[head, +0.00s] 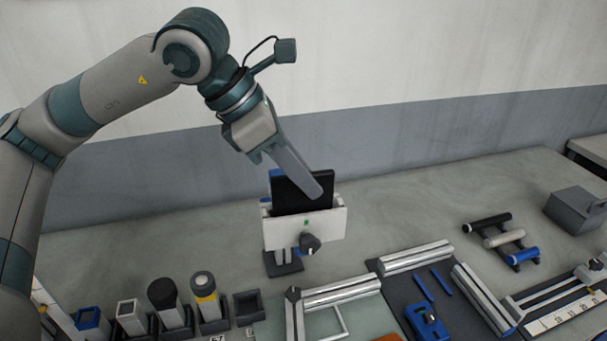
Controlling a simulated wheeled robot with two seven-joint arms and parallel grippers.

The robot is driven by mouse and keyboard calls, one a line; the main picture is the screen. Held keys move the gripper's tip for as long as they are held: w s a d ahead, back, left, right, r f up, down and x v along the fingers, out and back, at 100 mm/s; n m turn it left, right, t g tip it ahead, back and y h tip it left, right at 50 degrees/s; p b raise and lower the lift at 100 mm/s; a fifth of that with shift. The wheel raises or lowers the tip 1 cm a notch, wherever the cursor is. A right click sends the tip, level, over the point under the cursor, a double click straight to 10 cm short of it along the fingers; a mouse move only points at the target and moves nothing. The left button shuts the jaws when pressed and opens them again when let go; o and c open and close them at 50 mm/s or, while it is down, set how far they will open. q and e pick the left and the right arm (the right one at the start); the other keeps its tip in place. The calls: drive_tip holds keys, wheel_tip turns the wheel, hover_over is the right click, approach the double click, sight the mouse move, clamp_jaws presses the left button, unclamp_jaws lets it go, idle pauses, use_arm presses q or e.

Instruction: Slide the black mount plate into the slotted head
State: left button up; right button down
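The black mount plate (289,199) stands upright with its lower part hidden behind the front face of the white slotted head (278,232). I cannot tell how deep it sits. The head has a dark knob and a small green mark on its front and stands on a short post with a dark base. My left gripper (312,188) comes down from the upper left. One long grey finger crosses in front of the plate's upper right part. The other finger is not clearly seen, so I cannot tell whether the gripper grips the plate. My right gripper is out of view.
Several holders with upright items, including a yellow-banded cylinder (205,287), line the front left. A dark mat with metal bars and a blue tool (427,322) lies front right. A rack of rollers (503,239) and a grey box (577,211) stand farther right. Table behind is clear.

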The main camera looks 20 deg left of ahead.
use_arm(q)
drive_tip(key=shift+r, duration=0.1)
drive_tip(key=p+v, duration=0.3)
drive_tip(key=v, duration=0.7)
drive_tip(key=shift+a+r, duration=0.2)
drive_tip(key=shift+r, duration=0.15)
idle(0.7)
drive_tip(key=shift+s, duration=0.1)
idle(0.8)
